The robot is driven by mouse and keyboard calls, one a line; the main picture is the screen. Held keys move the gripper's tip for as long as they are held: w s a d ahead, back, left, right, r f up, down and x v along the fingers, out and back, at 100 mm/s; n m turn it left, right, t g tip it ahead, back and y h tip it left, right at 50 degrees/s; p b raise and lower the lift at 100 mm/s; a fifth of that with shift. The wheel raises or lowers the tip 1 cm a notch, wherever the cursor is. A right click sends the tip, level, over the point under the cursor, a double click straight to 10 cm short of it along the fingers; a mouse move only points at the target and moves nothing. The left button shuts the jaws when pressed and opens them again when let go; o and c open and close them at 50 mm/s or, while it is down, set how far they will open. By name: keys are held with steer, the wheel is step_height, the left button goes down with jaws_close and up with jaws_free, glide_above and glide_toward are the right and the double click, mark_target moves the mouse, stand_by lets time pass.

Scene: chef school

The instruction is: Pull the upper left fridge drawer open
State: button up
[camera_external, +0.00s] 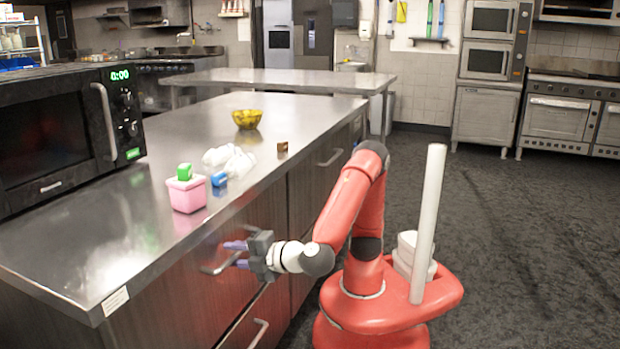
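The upper left drawer (185,296) is in the front of the long steel-topped counter. It looks closed, with its face flush with the front. Its metal bar handle (211,271) sticks out from the face. My gripper (236,255) is at the right part of this handle, pointing left toward the drawer. Its two purple fingers are apart, one above the other. I cannot tell whether the bar lies between them or whether they touch it.
A lower handle (259,334) and a farther handle (331,158) also stick out from the counter front. Floor (500,230) to the right is clear.

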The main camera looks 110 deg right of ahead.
jaws_close()
stand_by(0.4)
steer(key=f+v, duration=0.2)
steer(key=v, duration=0.7)
steer(key=f+p+v, duration=0.1)
steer(key=f+v, duration=0.1)
steer(key=v, duration=0.8)
steer(key=shift+s+a, duration=0.4)
steer(key=shift+s, duration=0.05)
jaws_free()
